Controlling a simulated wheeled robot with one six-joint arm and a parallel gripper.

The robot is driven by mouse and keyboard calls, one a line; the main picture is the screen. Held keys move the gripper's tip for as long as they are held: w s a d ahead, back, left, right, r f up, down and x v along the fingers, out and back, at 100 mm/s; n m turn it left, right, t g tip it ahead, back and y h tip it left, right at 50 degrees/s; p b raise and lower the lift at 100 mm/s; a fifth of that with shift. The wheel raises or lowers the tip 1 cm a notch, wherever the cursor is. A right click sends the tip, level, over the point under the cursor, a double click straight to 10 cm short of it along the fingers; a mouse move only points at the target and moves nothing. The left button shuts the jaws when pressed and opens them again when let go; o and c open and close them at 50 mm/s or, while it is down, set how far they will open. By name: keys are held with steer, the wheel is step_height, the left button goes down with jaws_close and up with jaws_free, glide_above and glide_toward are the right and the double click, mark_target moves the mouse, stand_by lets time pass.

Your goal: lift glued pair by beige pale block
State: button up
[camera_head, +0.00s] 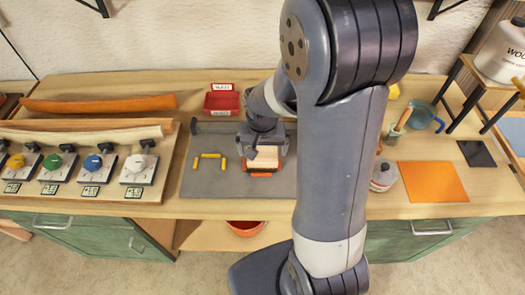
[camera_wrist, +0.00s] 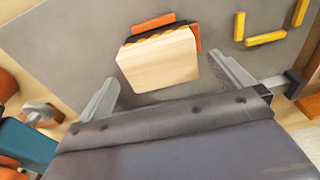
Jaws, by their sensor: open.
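The beige pale block (camera_wrist: 160,62) lies on a grey mat (camera_wrist: 75,50), its broad wood-grained face toward my wrist camera. It also shows in the head view (camera_head: 264,158), under my gripper. An orange piece (camera_wrist: 197,36) shows at its right edge, and a dark wavy band runs along its far edge. Another orange piece (camera_wrist: 153,22) lies just beyond that band; whether it touches the pair is unclear. My gripper (camera_wrist: 162,70) is open, with one finger on each side of the pale block and visible gaps to both. The block's underside is hidden.
Yellow pieces (camera_wrist: 266,39) lie on the mat to the right in the wrist view. In the head view a red bin (camera_head: 222,102) stands behind the mat, a panel with several knobs (camera_head: 92,172) is left, and an orange sheet (camera_head: 432,182) lies right.

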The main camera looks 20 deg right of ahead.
mark_target(262, 154)
steer(key=shift+w+f, duration=0.2)
steer(key=shift+f, duration=1.2)
steer(key=shift+c, duration=0.2)
steer(key=c, duration=0.8)
steer(key=shift+r+p, duration=3)
steer(key=shift+r, duration=1.1)
steer(key=shift+w+f, duration=0.1)
steer(key=shift+c, duration=0.4)
